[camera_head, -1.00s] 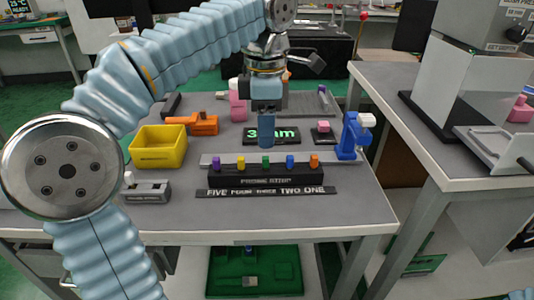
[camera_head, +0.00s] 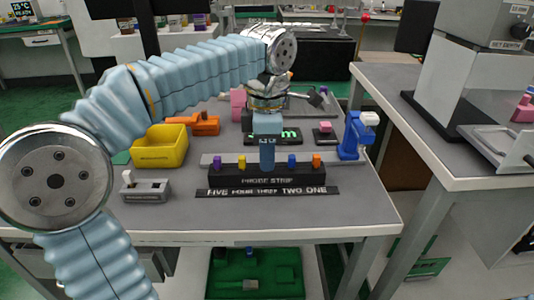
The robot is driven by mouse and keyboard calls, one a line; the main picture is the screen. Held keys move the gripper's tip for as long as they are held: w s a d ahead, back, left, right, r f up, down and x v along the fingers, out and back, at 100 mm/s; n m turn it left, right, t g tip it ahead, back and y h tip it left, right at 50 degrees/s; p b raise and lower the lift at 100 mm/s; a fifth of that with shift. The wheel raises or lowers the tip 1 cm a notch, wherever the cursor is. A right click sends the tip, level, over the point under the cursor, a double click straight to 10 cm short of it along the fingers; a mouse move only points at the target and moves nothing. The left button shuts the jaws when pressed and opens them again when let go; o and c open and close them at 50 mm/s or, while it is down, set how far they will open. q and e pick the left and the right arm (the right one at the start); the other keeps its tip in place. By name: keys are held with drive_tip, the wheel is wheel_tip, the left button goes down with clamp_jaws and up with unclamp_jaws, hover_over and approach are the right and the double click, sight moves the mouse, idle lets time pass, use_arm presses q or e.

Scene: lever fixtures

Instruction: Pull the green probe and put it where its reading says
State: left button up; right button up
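The black probe strip (camera_head: 266,183) stands on the grey table with purple (camera_head: 217,161), yellow (camera_head: 241,162), blue (camera_head: 291,161) and orange (camera_head: 316,160) probes showing. The green probe is hidden behind my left gripper (camera_head: 267,166), which points down at the middle of the strip. Whether its fingers are open or shut on the probe cannot be seen. A label plate (camera_head: 267,192) in front reads FIVE FOUR THREE TWO ONE. A black display (camera_head: 290,136) with green characters stands behind, mostly covered by the gripper. My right gripper is not in view.
A yellow bin (camera_head: 158,148) and an orange tool (camera_head: 205,124) are at the left. A grey switch box (camera_head: 147,188) is at the front left. A blue stand (camera_head: 355,136) and a pink-topped block (camera_head: 325,132) are at the right. The front right of the table is clear.

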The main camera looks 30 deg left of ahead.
use_arm(q)
clamp_jaws()
drive_tip(key=shift+o, duration=0.4)
unclamp_jaws()
clamp_jaws()
drive_tip(key=shift+r+p, duration=0.75)
drive_tip(key=shift+p, duration=0.05)
drive_tip(key=shift+r+p, duration=1.3)
drive_tip(key=shift+r, duration=0.65)
